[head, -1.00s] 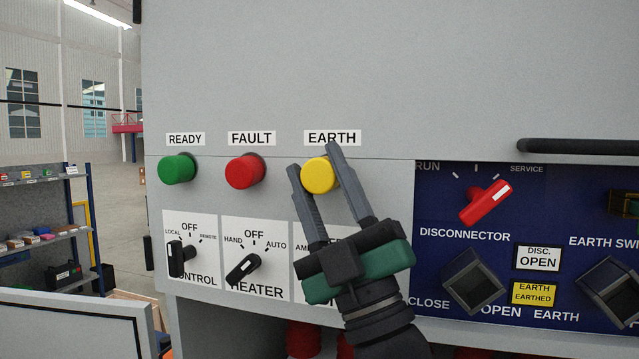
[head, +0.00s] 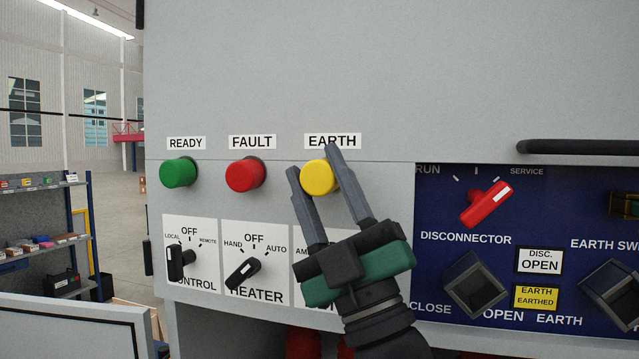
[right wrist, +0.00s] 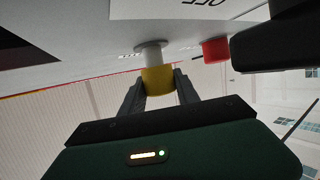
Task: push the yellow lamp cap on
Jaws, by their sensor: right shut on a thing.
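The yellow lamp cap (head: 319,178) is under the EARTH label (head: 332,141) on the grey cabinet front. My right gripper (head: 313,162) is shut on it, with one finger on each side. In the right wrist view, the yellow cap (right wrist: 157,80) sits between the fingers at the outer end of a pale lamp stem (right wrist: 149,52) that comes out of the panel. Part of the stem shows bare between cap and panel. How far the cap is seated on it I cannot tell. My left gripper is not in view.
The red FAULT lamp (head: 244,174) and green READY lamp (head: 178,172) are to the left. Black rotary switches (head: 243,270) sit below them. At right are a blue panel with a red handle (head: 486,204) and a black bar (head: 580,147). The cabinet front above the labels is clear.

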